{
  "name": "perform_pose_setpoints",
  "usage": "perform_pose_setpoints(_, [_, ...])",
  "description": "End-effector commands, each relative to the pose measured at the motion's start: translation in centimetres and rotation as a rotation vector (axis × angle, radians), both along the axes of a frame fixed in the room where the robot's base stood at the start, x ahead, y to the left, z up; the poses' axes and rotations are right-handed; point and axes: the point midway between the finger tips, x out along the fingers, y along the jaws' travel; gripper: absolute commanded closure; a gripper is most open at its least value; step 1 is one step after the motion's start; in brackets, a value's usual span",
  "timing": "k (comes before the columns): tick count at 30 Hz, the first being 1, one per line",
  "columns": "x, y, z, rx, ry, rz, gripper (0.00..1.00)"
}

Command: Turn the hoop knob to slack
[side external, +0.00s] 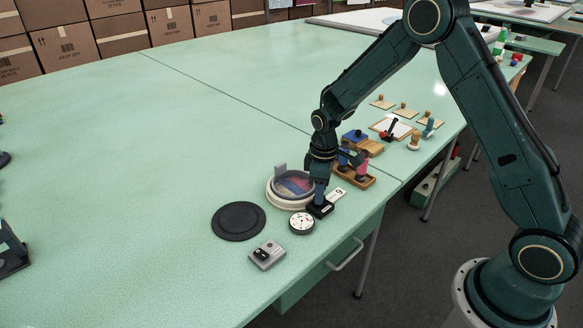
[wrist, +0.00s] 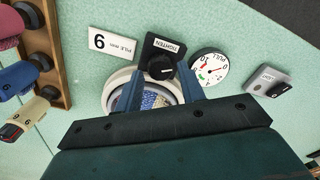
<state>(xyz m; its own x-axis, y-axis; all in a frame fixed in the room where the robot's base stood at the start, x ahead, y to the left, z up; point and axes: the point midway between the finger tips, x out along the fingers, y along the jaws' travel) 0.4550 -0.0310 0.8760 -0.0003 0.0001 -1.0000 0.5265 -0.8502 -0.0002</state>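The hoop knob (wrist: 161,67) is a black round knob on a dark block with a "TIGHTEN" label (wrist: 167,45), in the wrist view. My gripper (wrist: 158,77) is open, its two blue fingers apart, with the knob between or just beyond their tips; contact cannot be told. In the side external view my gripper (side external: 319,196) points down over the dark knob block (side external: 320,210) and hides the knob. The hoop (side external: 277,200), a pale ring around multicoloured fabric, stands beside it. The white PULL dial (wrist: 207,69) is right of the knob in the wrist view.
A "6 PILE mm" card (wrist: 112,42) and a grey switch box (wrist: 280,83) lie close by. A wooden rack (side external: 362,183) holds coloured spools. A black disc (side external: 238,221) lies left of the dial (side external: 301,223). The table's left side is mostly clear.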

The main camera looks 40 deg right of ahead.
Motion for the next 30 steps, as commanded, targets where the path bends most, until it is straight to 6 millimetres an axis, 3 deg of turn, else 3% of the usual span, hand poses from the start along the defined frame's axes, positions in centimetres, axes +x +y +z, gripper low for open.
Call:
perform_pose_setpoints(18, [0.1,0.0,9.8,0.000,-0.005,0.000,0.61])
perform_pose_setpoints(24, [0.0,0.0,11.7,0.000,-0.004,0.000,0.61])
perform_pose_setpoints(30, [0.0,0.0,12.4,0.000,-0.001,0.000,0.61])
